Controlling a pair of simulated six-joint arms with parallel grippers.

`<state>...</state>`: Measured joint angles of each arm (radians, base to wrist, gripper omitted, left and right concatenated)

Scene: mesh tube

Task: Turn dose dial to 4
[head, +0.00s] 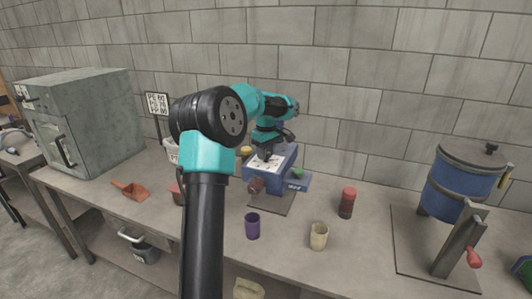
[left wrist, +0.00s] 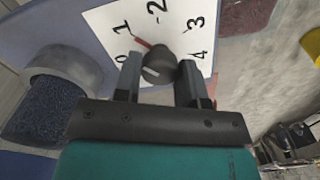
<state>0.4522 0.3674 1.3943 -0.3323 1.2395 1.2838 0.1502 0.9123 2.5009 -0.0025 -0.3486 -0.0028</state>
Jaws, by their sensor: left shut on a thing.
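The blue machine (head: 283,176) stands on the bench with a white number plate on top. In the left wrist view the white plate (left wrist: 103,30) carries the figures 0, 1, 2, 3 and 4 in an arc. The dark round dose dial (left wrist: 158,62) sits below the figures. Its red pointer (left wrist: 141,42) points up and left, toward the 1. My left gripper (left wrist: 160,84) has one finger on each side of the dial and is shut on it. In the head view the left gripper (head: 266,151) is over the plate. My right gripper is not in view.
A purple cup (head: 252,226), a cream cup (head: 318,236) and a red-brown jar (head: 347,203) stand in front and to the right. An orange scoop (head: 131,190) lies at left. A blue drum (head: 461,182) stands at far right. A grey cabinet (head: 88,120) stands at left.

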